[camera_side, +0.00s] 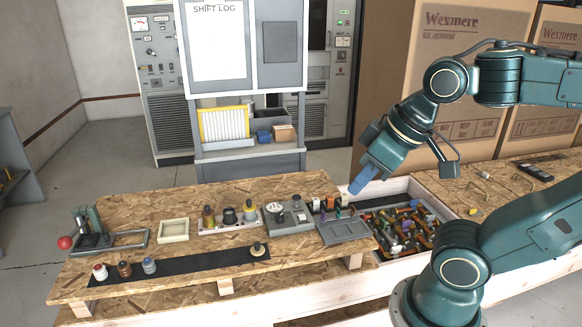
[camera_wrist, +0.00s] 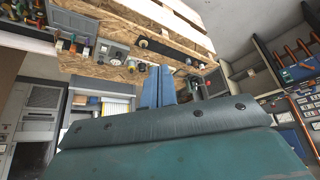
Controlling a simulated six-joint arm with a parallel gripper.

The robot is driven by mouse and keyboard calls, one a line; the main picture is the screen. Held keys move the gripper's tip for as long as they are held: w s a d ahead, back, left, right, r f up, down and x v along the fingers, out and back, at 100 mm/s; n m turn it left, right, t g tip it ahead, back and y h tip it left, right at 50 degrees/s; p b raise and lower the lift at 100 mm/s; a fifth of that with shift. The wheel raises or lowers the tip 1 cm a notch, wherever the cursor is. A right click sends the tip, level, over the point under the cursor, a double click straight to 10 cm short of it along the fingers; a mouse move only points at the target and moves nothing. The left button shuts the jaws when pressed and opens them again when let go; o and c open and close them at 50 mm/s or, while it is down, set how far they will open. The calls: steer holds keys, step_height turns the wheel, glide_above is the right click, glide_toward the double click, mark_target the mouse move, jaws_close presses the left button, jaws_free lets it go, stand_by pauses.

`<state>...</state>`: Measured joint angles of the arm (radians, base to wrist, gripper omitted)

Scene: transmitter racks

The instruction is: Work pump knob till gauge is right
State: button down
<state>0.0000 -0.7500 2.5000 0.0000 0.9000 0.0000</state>
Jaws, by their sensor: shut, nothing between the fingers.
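A grey unit (camera_side: 301,222) with a pale round dial (camera_side: 275,207) and small dark fittings stands on the chipboard bench, right of centre. I cannot read the dial, and which fitting is the pump knob is unclear. In the wrist view a grey unit (camera_wrist: 108,52) shows among the bench items. My gripper (camera_side: 357,187) is shut and empty, its blue fingers pointing down and left above the bench's right end, apart from everything. The fingers (camera_wrist: 158,88) show together in the wrist view.
A frame with a red ball (camera_side: 65,242) stands at the bench's left end. A cream tray (camera_side: 173,230), a rack of bottles (camera_side: 230,222) and a dark strip (camera_side: 195,264) with several small items lie between. A crate of mixed parts (camera_side: 402,225) is below right of my gripper.

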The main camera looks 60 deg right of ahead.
stand_by(0.3)
steer(key=w+d+m, duration=0.2)
steer(key=w+d, duration=0.2)
steer(key=w, duration=0.9)
steer(key=m+t+h, duration=0.1)
steer(key=m+t, duration=0.2)
steer(key=m, duration=0.6)
glide_above(299, 198)
step_height(299, 198, down, 21)
steer(key=shift+w+d, duration=0.1)
steer(key=shift+f, duration=4.3)
